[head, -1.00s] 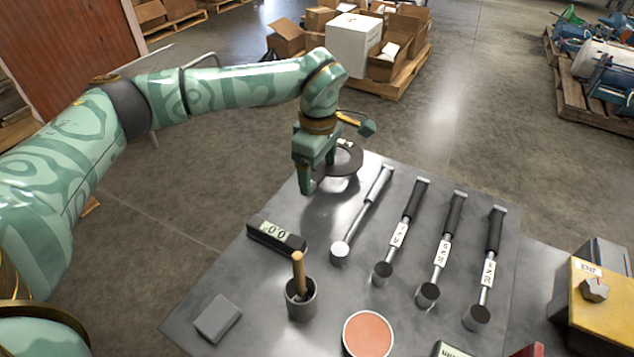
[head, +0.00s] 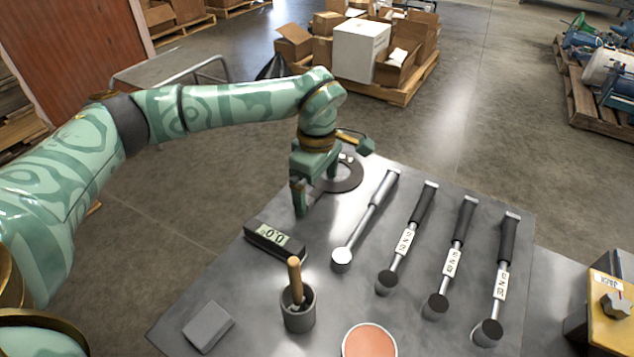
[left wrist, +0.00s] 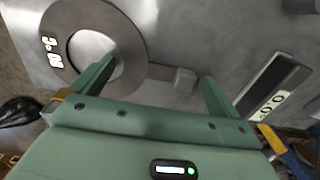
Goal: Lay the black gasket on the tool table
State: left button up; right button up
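The black gasket (head: 347,184) is a flat dark ring with a white label, at the far corner of the grey tool table (head: 335,291). It appears to lie flat on the metal top. The ring (left wrist: 62,68) also shows in the left wrist view, with a narrow tab and small block to its right. My left gripper (head: 305,195) points down beside the ring's near left side. In the left wrist view its fingers (left wrist: 158,80) are wide apart, with the tab and block seen between them and nothing gripped. One finger overlaps the ring's hole in that view. My right gripper is not in view.
Several long-handled tools (head: 405,238) lie to the right. A cup with a wooden handle (head: 299,314), a grey block (head: 208,327) and a round reddish pad (head: 369,343) are nearer. A yellow box (head: 612,307) stands right.

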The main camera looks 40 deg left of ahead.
pick_arm(q)
jog(key=shift+r, duration=0.2)
notch_tip(320, 180, up, 3)
jog(key=shift+f+p, duration=0.1)
jog(key=shift+p, duration=0.75)
notch_tip(320, 180, up, 9)
jog(key=p, duration=0.4)
jog(key=shift+p, duration=0.4)
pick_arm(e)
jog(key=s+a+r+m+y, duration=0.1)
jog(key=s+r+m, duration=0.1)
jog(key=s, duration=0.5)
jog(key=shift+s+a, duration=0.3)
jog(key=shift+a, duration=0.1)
pick_arm(q)
jog(key=shift+w+d, duration=0.1)
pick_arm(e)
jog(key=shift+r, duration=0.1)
